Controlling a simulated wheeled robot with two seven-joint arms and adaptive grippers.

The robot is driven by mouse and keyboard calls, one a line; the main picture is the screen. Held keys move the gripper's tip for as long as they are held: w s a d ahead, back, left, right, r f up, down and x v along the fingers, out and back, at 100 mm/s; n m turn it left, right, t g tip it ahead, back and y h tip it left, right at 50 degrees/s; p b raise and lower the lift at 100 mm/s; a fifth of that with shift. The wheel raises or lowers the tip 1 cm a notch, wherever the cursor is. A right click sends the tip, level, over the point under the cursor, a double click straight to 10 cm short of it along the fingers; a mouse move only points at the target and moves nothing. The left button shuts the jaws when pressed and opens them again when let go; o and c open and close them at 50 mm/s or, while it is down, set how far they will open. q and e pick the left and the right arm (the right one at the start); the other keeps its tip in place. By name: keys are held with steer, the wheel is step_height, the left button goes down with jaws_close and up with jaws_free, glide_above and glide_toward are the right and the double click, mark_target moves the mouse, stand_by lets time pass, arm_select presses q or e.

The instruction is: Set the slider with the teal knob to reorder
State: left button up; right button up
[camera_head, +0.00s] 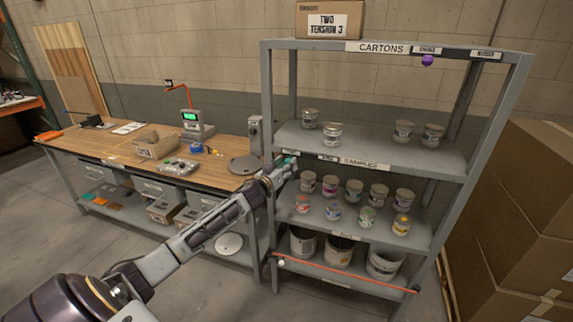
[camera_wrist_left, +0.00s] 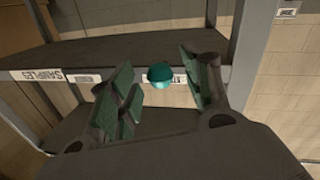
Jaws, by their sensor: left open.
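The teal knob (camera_wrist_left: 160,73) shows in the left wrist view as a round ball at the shelf's front edge. It stands in front of a small label (camera_wrist_left: 181,78), partly hiding it. My left gripper (camera_wrist_left: 158,88) is open, with its green-padded fingers on either side of the knob; I see no clear contact. In the head view my left gripper (camera_head: 284,168) is at the left end of the samples shelf edge, and I cannot tell the knob from the finger pads there. Another small label (camera_head: 328,158) lies nearer the SAMPLES sign (camera_head: 365,163). My right gripper is out of view.
A purple knob (camera_head: 428,61) hangs at the top shelf edge by the CARTONS sign (camera_head: 381,47). Several cans (camera_head: 329,184) stand on the shelf below my left gripper. The rack's left post (camera_head: 268,110) is close to it. A workbench (camera_head: 110,142) stands left.

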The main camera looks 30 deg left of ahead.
arm_select(q)
steer(key=shift+w, duration=0.4)
jaws_close()
stand_by(0.4)
